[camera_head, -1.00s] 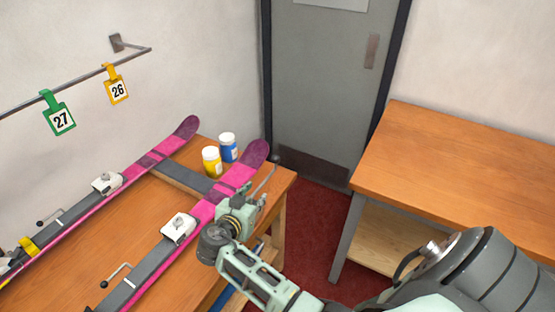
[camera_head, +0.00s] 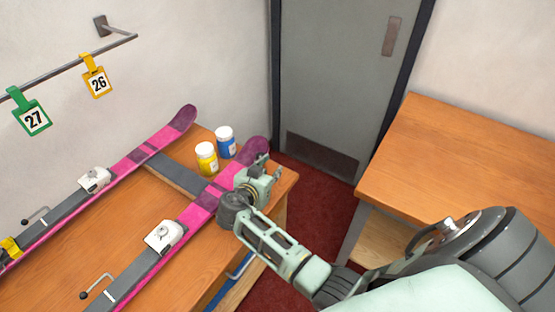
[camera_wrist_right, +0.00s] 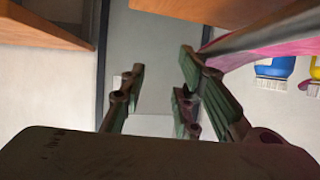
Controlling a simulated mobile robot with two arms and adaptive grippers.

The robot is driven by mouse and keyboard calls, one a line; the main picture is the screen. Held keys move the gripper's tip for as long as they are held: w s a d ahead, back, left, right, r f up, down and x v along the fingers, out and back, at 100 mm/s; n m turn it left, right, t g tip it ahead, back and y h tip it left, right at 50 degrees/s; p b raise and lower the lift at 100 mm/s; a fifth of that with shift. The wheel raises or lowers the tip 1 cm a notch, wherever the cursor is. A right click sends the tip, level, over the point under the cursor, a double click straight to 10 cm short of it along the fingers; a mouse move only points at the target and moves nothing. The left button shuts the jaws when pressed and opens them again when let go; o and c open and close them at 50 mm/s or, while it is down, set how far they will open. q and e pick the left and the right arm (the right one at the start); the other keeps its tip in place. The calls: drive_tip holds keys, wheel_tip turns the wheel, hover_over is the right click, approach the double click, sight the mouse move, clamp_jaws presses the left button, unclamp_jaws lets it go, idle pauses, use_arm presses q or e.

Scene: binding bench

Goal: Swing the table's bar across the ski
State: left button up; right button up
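Two pink-and-grey skis, a nearer one (camera_head: 198,213) and a farther one (camera_head: 150,148), lie on the wooden table (camera_head: 110,225). Small crank-shaped bars with dark knobs stand beside them, one by the near ski (camera_head: 98,287) and one by the far ski (camera_head: 36,215). My right gripper (camera_head: 263,164) is at the near ski's tip end, over the table's right edge. Its fingers are apart in the right wrist view (camera_wrist_right: 162,68), and I see nothing held between them. Any bar at this tip is hidden behind the gripper. My left gripper is out of view.
A yellow jar (camera_head: 207,158) and a blue jar (camera_head: 226,143) stand between the ski tips. Number tags (camera_head: 97,80) hang on a wall rail. A second wooden table (camera_head: 450,165) is at the right; red floor (camera_head: 312,205) lies between the tables.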

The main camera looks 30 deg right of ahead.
drive_tip(key=x, duration=0.4)
drive_tip(key=shift+w+d+f+p, duration=0.15)
drive_tip(key=shift+d+p, duration=0.15)
drive_tip(key=shift+p, duration=0.1)
drive_tip(key=shift+w+d+f, duration=0.1)
drive_tip(key=shift+w+d, duration=0.05)
drive_tip(key=shift+d, duration=0.05)
drive_tip(key=c, duration=0.7)
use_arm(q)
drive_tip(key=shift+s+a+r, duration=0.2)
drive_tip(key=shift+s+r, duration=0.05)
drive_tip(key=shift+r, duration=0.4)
use_arm(e)
clamp_jaws()
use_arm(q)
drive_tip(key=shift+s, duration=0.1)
use_arm(e)
drive_tip(key=shift+o, duration=0.3)
unclamp_jaws()
drive_tip(key=o, duration=0.6)
drive_tip(key=shift+o, duration=0.2)
